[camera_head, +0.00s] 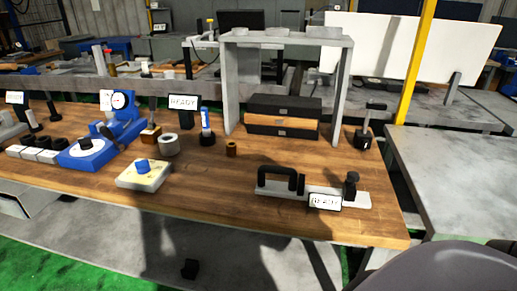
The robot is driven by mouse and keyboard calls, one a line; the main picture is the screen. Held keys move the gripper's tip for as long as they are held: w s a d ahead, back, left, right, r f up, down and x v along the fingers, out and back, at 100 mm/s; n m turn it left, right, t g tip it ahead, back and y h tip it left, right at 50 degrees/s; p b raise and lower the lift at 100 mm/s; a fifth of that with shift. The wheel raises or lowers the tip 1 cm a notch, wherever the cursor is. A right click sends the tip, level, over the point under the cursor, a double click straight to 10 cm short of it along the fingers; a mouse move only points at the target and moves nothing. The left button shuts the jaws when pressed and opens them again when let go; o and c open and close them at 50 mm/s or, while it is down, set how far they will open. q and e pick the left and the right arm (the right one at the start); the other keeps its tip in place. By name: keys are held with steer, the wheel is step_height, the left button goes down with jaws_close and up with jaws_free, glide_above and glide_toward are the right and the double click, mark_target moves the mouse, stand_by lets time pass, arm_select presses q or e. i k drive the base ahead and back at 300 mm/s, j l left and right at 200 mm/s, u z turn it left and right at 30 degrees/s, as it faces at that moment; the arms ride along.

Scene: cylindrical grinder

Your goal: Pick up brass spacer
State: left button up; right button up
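A small brass-brown cylinder (231,149), which looks like the brass spacer, stands upright on the wooden bench top (220,185). It is to the right of a larger grey ring (168,145) and in front of the grey frame's left leg. Nothing touches it, and the bench around it is bare on its front side. Neither of my grippers shows in the head view, so their state is hidden.
A blue-knobbed pale block (143,177) lies front left of the spacer. A black-handled grey fixture (315,192) lies front right.

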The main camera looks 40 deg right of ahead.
mark_target(232, 149)
steer(key=z, duration=1.3)
